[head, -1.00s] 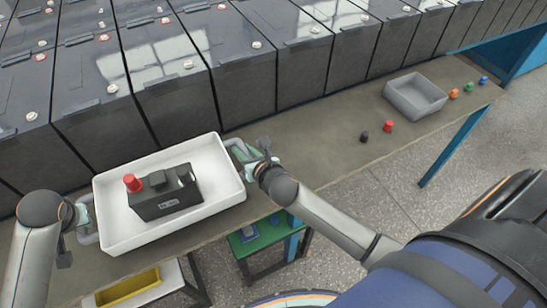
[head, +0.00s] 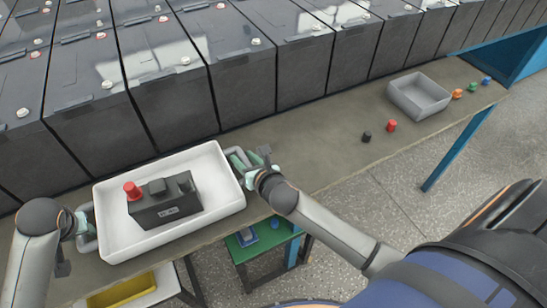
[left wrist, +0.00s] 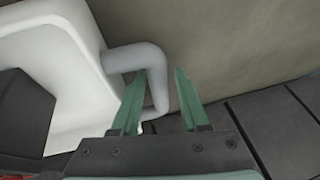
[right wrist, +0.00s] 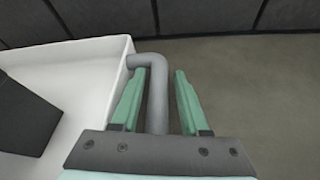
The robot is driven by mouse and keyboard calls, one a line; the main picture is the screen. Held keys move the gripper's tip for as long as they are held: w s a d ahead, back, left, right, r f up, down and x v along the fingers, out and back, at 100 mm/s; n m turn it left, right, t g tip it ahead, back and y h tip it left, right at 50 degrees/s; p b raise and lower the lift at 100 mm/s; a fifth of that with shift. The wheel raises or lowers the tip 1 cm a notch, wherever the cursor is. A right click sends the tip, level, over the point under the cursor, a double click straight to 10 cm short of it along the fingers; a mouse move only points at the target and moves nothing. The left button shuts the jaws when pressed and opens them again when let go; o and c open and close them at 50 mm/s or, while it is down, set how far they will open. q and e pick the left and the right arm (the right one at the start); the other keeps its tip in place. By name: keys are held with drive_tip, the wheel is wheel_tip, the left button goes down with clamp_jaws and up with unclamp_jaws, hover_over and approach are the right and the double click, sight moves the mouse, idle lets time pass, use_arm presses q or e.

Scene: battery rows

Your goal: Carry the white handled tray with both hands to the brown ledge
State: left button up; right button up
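The white tray (head: 215,207) sits at the left on a long brown-grey ledge (head: 300,150). A black box-like device with a red knob (head: 165,200) stands in it. My left gripper (head: 84,222) is at the tray's left handle. In the left wrist view its fingers (left wrist: 160,105) are apart, with the grey handle (left wrist: 152,62) between them, nearer one finger. My right gripper (head: 243,168) is at the right handle. In the right wrist view its fingers (right wrist: 160,100) are apart on either side of the handle bar (right wrist: 157,95), with a gap on the right.
Large dark batteries (head: 240,85) line the ledge's back edge. A grey bin (head: 418,95), a red knob (head: 391,126), a black knob (head: 366,137) and small coloured knobs stand at the right. A yellow bin (head: 122,289) and a green stand (head: 262,238) are below. The ledge's middle is clear.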

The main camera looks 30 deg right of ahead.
use_arm(q)
drive_tip(key=shift+o, duration=0.8)
use_arm(e)
drive_tip(key=shift+o, duration=0.8)
use_arm(q)
drive_tip(key=shift+d, duration=0.1)
use_arm(e)
drive_tip(key=v, duration=1.2)
use_arm(q)
drive_tip(key=v, duration=1.2)
use_arm(e)
drive_tip(key=shift+r+p, duration=0.75)
use_arm(q)
drive_tip(key=s+a+p, duration=0.1)
drive_tip(key=a, duration=0.5)
drive_tip(key=shift+s, duration=0.2)
use_arm(e)
drive_tip(key=shift+r, duration=0.5)
